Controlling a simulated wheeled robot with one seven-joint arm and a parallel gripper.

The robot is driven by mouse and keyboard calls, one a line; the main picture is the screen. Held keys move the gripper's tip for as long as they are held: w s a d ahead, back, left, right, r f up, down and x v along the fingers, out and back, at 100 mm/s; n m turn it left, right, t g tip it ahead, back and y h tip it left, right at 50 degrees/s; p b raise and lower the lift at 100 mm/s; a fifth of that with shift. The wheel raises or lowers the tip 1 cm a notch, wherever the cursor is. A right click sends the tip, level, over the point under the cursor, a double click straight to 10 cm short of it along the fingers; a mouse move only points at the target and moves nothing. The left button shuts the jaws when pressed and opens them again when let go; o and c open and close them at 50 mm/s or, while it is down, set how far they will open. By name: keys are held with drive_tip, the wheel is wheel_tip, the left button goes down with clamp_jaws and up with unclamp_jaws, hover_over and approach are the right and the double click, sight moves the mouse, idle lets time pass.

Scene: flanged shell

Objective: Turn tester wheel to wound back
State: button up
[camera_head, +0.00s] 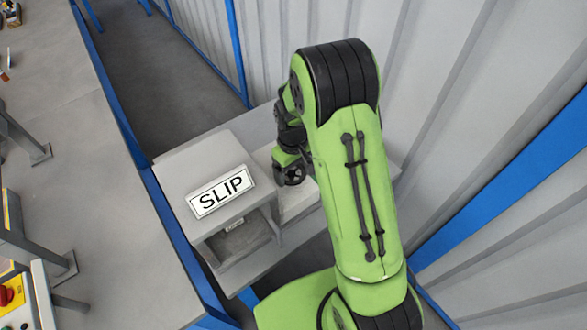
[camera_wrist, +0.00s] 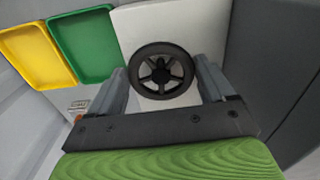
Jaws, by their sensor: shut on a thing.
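The tester wheel (camera_wrist: 162,72) is a black spoked handwheel with a round hub, seen near the middle of the wrist view in front of a pale panel. My gripper (camera_wrist: 160,80) has one grey finger on each side of the wheel and is shut on its rim. The wheel's turn position cannot be read, as no pointer or mark shows on it. In the head view my green arm covers most of the tester area, and I cannot make out the fingers there.
A yellow tray (camera_wrist: 35,52) and a green tray (camera_wrist: 82,46) lie left of the wheel. A long grey bench (camera_head: 100,230) runs along the left; a corrugated wall (camera_head: 450,110) is at right.

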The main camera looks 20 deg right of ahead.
sight(289, 172)
drive_tip(key=m+b, duration=0.1)
drive_tip(key=m, duration=0.6)
drive_tip(key=shift+a, duration=0.2)
drive_tip(key=m, duration=0.6)
drive_tip(key=shift+w+a+m+b, duration=0.1)
drive_tip(key=shift+a+m+b, duration=0.05)
drive_tip(key=shift+m+b, duration=0.25)
drive_tip(key=m, duration=0.7)
drive_tip(key=shift+w+a, duration=0.1)
drive_tip(key=shift+w, duration=0.1)
drive_tip(key=m, duration=0.3)
drive_tip(key=m+b, duration=0.1)
drive_tip(key=m, duration=0.2)
drive_tip(key=shift+w+m, duration=0.2)
drive_tip(key=shift+m, duration=0.1)
drive_tip(key=o, duration=0.9)
wheel_tip(289, 172, up, 16)
drive_tip(key=p, duration=0.3)
drive_tip(key=shift+f, duration=0.1)
